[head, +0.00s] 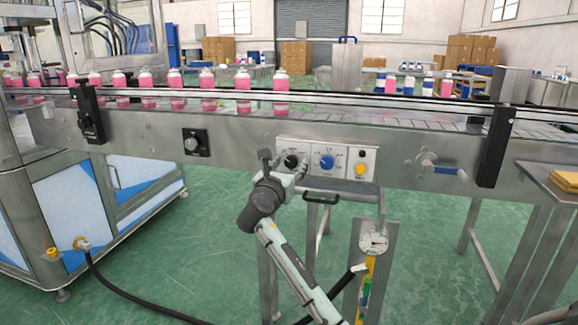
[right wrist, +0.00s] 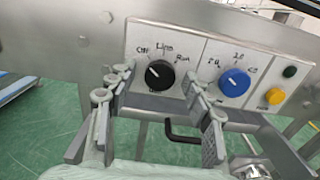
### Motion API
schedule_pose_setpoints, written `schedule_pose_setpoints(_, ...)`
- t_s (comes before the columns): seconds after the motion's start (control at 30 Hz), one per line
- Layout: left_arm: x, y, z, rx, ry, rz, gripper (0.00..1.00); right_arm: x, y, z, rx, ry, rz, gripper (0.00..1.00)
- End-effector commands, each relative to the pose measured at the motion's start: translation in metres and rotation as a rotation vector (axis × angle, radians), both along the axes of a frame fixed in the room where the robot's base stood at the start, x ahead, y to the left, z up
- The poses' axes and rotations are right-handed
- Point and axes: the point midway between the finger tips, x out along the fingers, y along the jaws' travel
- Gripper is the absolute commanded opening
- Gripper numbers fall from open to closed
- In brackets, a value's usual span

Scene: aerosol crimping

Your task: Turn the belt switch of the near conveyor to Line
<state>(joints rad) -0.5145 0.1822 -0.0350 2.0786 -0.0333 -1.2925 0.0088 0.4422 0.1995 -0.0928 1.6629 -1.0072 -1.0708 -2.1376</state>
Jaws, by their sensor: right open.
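The near conveyor (head: 240,140) runs across the head view with a white control panel (head: 333,143) on its front side. The black belt switch (head: 291,161) is at the panel's left. In the right wrist view the round black switch (right wrist: 160,75) has hand-lettered labels around it, seemingly Off at left, Line at top and Run at right. Its white mark seems to point up-left, toward Off. My right gripper (head: 284,168) is open in front of the switch. In the wrist view its fingers (right wrist: 158,108) stand left and right below the knob, apart from it. My left gripper is not visible.
A blue knob (head: 326,162) and a yellow button (head: 360,170) sit right of the switch. A black handle (right wrist: 195,136) juts out below the panel. Bottles with pink contents (head: 243,80) line the belt.

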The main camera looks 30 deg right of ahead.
Motion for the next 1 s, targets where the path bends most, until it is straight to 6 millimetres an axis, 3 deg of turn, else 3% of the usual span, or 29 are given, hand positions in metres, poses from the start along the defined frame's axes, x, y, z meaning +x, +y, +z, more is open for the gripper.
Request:
schedule_pose_setpoints(0.07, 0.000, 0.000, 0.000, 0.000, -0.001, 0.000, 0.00, 0.000, 0.000, 0.000, 0.000, 0.000, 0.000, 0.46)
schedule_pose_setpoints(0.43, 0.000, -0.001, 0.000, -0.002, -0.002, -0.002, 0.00, 0.000, 0.000, 0.000, 0.000, 0.000, 0.000, 0.01)
schedule_pose_setpoints(0.77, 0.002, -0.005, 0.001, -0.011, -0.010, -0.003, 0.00, 0.000, 0.000, 0.000, 0.033, -0.037, 0.000, 0.01)
schedule_pose_setpoints(1.0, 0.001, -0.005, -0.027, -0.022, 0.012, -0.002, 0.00, -0.001, 0.000, 0.001, 0.133, -0.152, 0.000, 0.01)
